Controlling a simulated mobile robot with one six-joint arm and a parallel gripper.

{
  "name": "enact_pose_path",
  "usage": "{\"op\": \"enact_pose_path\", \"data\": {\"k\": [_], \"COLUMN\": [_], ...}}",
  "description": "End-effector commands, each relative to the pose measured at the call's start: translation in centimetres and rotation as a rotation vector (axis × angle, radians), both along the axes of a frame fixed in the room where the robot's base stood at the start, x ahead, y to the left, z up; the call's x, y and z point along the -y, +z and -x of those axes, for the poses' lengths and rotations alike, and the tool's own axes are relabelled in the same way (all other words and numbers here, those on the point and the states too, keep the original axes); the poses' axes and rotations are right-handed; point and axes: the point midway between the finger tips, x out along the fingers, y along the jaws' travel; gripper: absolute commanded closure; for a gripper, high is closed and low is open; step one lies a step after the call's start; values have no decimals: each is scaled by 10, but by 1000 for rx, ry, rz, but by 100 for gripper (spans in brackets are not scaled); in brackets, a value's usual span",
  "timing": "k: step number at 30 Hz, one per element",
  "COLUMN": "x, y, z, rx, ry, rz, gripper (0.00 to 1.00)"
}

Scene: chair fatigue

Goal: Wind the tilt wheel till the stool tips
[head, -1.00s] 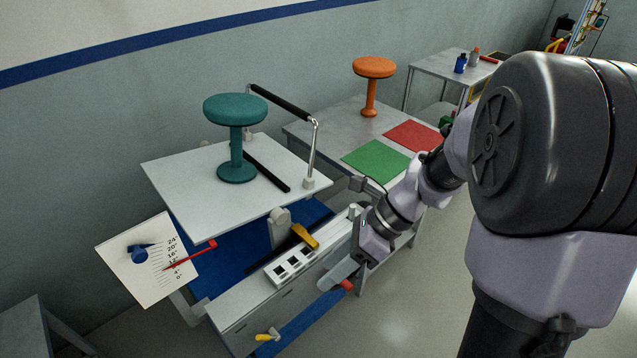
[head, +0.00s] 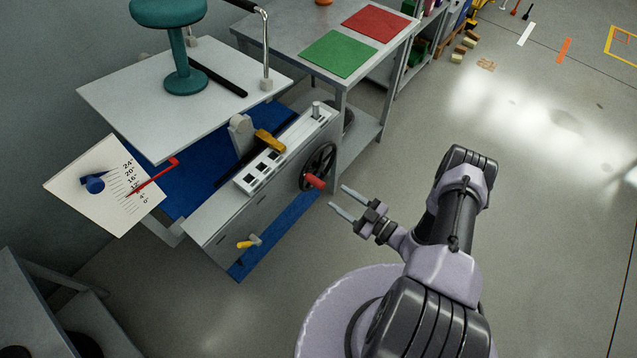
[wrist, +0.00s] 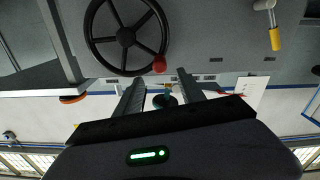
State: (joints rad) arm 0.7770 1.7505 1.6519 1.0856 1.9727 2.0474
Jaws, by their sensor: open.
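The teal stool (head: 183,50) stands upright on the white tilt plate (head: 150,110), which slopes down toward the front. The tilt wheel (head: 319,167) is a black spoked handwheel on the end of the grey bench, with a red knob (head: 316,181) on its rim. The red pointer (head: 155,176) lies across the angle scale (head: 105,187), near its low-to-middle marks. My gripper (head: 338,200) is open and empty, just right of the wheel and apart from the knob. In the wrist view the wheel (wrist: 126,36) and knob (wrist: 159,64) are ahead of my fingers (wrist: 160,92).
A yellow-handled lever (head: 249,242) sticks out low on the bench front, and a mustard lever (head: 269,140) sits on top. A table with green (head: 340,54) and red (head: 376,23) mats stands behind.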

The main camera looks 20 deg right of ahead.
Motion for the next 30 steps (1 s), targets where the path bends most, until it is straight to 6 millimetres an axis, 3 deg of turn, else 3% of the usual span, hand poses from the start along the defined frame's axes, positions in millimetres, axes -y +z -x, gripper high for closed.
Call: {"op": "enact_pose_path", "data": {"k": [3,10,15,23,30], "x": [-22,-48,-56,-56,-56], "y": [-2,-2,0,1,0], "z": [-27,-64,-75,-77,-76], "rx": [2,3,3,2,1], "ry": [8,4,3,2,2], "rz": [2,3,3,2,3], "gripper": [54,54,54,54,100]}}
